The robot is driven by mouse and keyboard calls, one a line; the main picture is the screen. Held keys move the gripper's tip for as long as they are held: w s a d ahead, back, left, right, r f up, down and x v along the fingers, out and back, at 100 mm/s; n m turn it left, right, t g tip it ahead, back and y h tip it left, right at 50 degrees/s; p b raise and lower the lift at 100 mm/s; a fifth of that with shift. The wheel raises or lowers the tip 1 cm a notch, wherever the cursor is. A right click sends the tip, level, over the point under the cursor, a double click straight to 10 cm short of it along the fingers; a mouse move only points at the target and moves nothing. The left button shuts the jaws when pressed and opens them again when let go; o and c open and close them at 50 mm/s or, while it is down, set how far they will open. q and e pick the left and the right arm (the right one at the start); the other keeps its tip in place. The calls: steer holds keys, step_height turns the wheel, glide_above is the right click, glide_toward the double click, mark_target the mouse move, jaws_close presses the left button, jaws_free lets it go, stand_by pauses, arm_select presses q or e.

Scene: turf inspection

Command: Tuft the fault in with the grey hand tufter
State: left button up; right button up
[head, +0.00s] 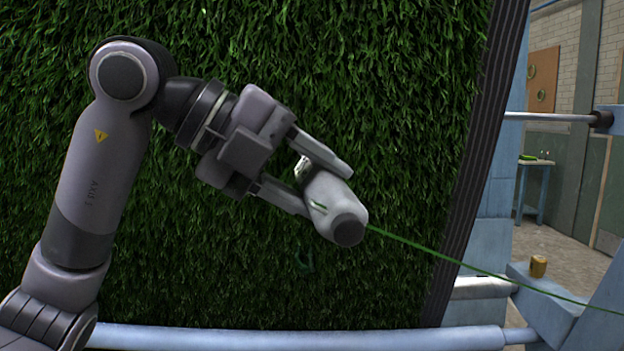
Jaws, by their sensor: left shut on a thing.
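My left gripper (302,175) is shut on the grey hand tufter (330,202), its two fingers on either side of the tool's body. The tufter is a light grey barrel with a dark round end cap facing down and toward the camera. A green yarn (440,255) runs from the tufter to the lower right. The green turf (400,90) hangs upright behind the gripper. A faint dark teal mark or loop (304,262) shows on the turf below the tufter; I cannot tell whether it is the fault. My right gripper is not in view.
A dark ribbed edge (487,130) borders the turf on the right. A pale blue bar (300,338) crosses along the bottom. A blue frame (545,300) at the right carries a small tan spool-like object (538,266). A blue table (533,180) stands farther back.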

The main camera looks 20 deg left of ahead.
arm_select(q)
steer(key=shift+w+r, duration=0.2)
steer(key=shift+w, duration=0.05)
steer(key=shift+w+d+p, duration=0.15)
steer(key=shift+d+p, duration=0.15)
steer(key=shift+d, duration=0.55)
steer(key=shift+w+d+p, duration=0.3)
steer(key=shift+w+d, duration=0.05)
steer(key=shift+d, duration=0.45)
steer(key=shift+s+a+b, duration=0.25)
steer(key=shift+s+a, duration=0.05)
steer(key=shift+a, duration=0.6)
steer(key=shift+s+a+b, duration=0.2)
steer(key=shift+s+a, duration=0.05)
steer(key=shift+a, duration=0.65)
steer(key=shift+d+f, duration=0.1)
